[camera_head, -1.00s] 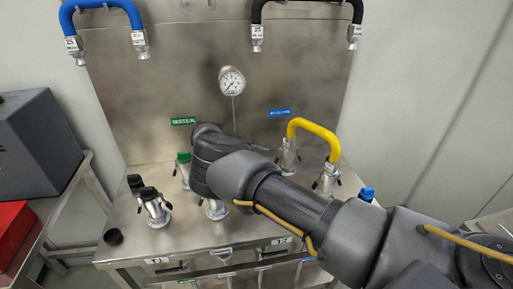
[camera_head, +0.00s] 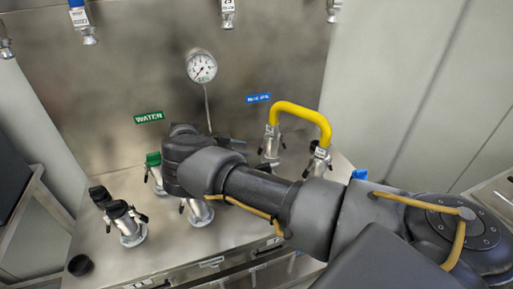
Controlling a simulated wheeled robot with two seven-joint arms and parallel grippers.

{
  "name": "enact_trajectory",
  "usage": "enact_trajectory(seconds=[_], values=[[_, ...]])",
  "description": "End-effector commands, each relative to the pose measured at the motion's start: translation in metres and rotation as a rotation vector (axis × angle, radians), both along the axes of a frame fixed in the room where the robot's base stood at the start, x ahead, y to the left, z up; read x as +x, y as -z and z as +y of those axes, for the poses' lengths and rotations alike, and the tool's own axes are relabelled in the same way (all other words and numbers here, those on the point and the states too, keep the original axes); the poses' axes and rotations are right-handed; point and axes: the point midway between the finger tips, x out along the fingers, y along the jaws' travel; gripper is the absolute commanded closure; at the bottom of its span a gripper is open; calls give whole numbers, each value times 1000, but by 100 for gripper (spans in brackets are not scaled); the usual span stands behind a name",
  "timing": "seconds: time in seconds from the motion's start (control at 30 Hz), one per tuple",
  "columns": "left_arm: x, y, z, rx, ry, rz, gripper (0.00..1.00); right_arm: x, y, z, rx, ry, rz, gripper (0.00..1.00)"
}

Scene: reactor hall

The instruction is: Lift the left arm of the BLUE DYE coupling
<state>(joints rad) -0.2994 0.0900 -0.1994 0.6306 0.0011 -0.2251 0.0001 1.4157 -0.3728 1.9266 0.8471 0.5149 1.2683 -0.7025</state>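The BLUE DYE label (camera_head: 258,98) is a small blue plate on the steel back panel. Below it stands a silver coupling (camera_head: 270,146), joined to the left end of a yellow hose (camera_head: 302,112). Small dark lever arms show at its sides; its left arm is too small to make out clearly. My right arm comes in from the right across the bench. My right gripper (camera_head: 230,140) is just left of the coupling, mostly hidden behind my wrist; I cannot tell whether it touches the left arm or is open. My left gripper is not in view.
The hose's right end sits on a second coupling (camera_head: 320,162). A green-capped fitting (camera_head: 154,172) stands under the WATER label (camera_head: 149,117). Black-capped fittings (camera_head: 126,222) stand front left. A pressure gauge (camera_head: 201,66) is on the panel. A blue cap (camera_head: 359,174) is at right.

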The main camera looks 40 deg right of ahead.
Motion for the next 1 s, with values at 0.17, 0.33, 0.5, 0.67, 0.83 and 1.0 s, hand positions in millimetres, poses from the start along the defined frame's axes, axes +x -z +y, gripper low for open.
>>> enact_trajectory(seconds=[0.17,0.33,0.5,0.67,0.83,1.0], values=[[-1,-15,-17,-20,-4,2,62,-11,9,-29,-2,3,2,60],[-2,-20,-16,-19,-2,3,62,-17,19,-46,-1,1,1,60],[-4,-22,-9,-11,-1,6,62,-18,22,-53,-1,-1,-1,60],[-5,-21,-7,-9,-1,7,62,-19,23,-54,-2,0,-2,60],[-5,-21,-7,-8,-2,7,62,-19,23,-54,-1,-1,-1,70],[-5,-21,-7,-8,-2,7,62,-19,23,-53,0,-1,-1,93]])
